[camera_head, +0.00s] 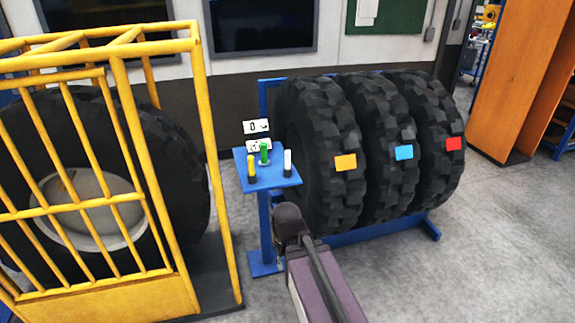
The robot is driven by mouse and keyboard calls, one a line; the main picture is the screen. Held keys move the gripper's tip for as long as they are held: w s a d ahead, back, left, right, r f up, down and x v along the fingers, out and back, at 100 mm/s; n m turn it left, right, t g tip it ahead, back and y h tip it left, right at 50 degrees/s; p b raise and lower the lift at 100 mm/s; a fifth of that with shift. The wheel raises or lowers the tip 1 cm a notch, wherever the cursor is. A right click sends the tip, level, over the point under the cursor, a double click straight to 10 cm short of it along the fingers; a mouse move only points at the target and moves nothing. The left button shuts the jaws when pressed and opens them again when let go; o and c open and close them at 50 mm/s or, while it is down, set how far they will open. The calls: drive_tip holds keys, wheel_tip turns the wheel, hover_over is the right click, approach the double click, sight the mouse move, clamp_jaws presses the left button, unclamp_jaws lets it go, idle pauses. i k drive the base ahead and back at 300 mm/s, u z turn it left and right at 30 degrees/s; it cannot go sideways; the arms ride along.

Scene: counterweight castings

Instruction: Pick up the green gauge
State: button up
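The green gauge (264,154) is a small upright cylinder. It stands toward the back of a small blue stand top (270,182), between a yellow gauge (251,167) at its left and a white gauge (287,160) with a dark base at its right. Nothing covers the green gauge from this view. My arm reaches up from the bottom edge, and its dark end joint shows just below and in front of the stand. No gripper fingers can be seen.
Small white cards (256,127) stand behind the gauges. Three large tyres (325,190) with orange, blue and red labels sit on a blue rack (378,231) to the right. A yellow cage (160,110) with another tyre stands close on the left. The floor at the right front is clear.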

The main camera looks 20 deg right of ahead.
sight(264, 161)
drive_tip(key=k, duration=0.65)
drive_tip(key=z, duration=0.25)
drive_tip(key=i, duration=1.75)
drive_tip(key=u, duration=0.25)
